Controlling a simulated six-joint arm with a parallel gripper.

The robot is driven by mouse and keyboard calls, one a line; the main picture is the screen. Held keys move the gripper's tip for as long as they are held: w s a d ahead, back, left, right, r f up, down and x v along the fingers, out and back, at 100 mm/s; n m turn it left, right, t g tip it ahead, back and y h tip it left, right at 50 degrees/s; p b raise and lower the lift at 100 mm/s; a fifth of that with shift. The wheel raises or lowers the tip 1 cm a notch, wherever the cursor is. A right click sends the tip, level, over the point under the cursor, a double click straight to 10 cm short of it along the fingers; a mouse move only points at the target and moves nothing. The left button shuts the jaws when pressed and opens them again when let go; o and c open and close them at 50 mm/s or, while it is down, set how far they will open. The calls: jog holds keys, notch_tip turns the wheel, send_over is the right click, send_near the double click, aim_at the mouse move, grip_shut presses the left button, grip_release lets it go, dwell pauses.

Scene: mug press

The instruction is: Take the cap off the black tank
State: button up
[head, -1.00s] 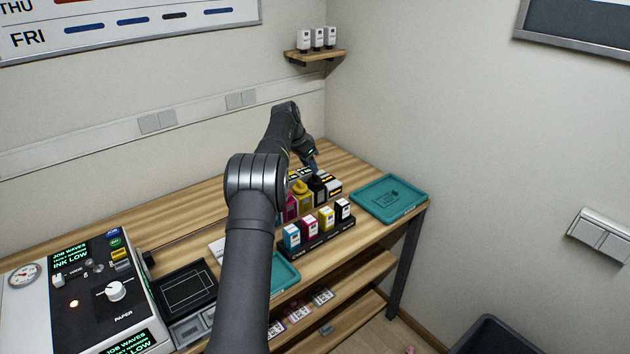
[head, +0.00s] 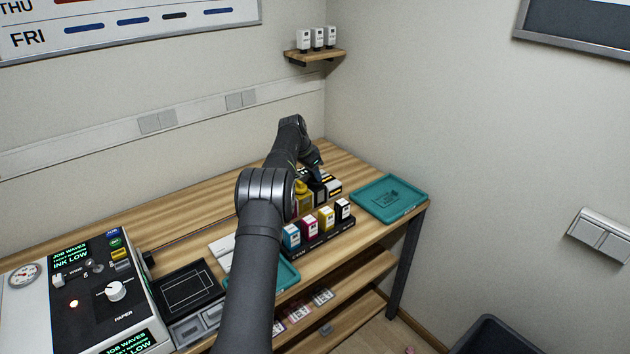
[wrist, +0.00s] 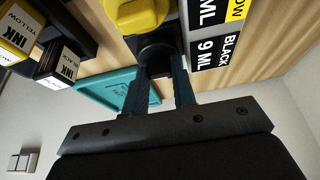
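The black tank (head: 318,187) stands at the right end of the row of tanks on the bench, partly hidden by my gripper in the head view. Its round black cap (wrist: 158,48) shows in the wrist view, between and just beyond my fingers. My gripper (head: 316,174) points down over the black tank. In the wrist view, the two fingers of my gripper (wrist: 161,82) are apart, one on each side of the cap. Whether they touch it is not clear. A yellow cap (wrist: 135,12) sits right beside the black one.
A label reading BLACK 9 ML (wrist: 210,48) is beside the cap. A rack of ink cartridges (head: 320,243) stands in front of the tanks. A teal tray (head: 388,197) lies to the right. The printer (head: 90,290) is at the left.

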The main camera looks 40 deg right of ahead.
jog(key=shift+r, duration=0.15)
jog(key=shift+r, duration=0.25)
notch_tip(320, 180, up, 3)
jog(key=shift+r, duration=0.1)
jog(key=s+d+r, duration=0.3)
jog(key=s+r, duration=0.4)
jog(key=s, duration=0.4)
jog(key=shift+s, duration=0.15)
jog(key=shift+a+r, duration=0.1)
